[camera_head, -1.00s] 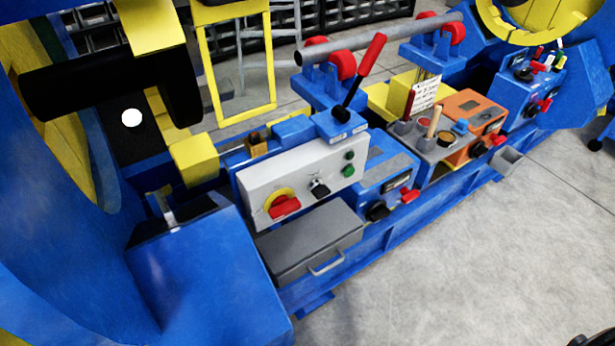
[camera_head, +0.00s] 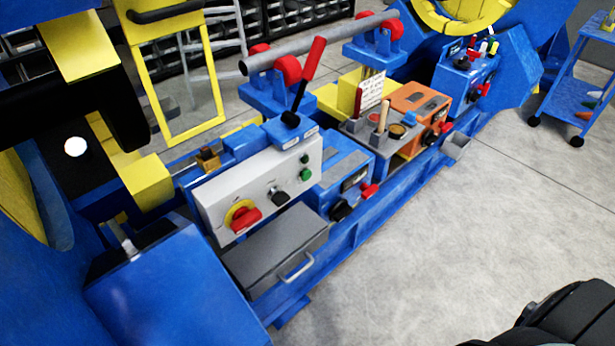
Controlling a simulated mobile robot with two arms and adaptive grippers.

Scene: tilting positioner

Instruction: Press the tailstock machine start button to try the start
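A light grey control panel (camera_head: 225,190) sits on the near side of the blue machine in the head view. I cannot read which button is the start button. Neither gripper's fingers are in view. A black shape at the bottom right corner looks like part of my own body, and nothing of mine is near the panel.
A red-handled lever (camera_head: 311,68) rises behind the panel. A grey drawer box (camera_head: 275,250) with a handle juts out below it. An orange box (camera_head: 418,101) and further controls lie to the right. A blue cart (camera_head: 575,92) stands far right. The grey floor (camera_head: 440,240) in front is clear.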

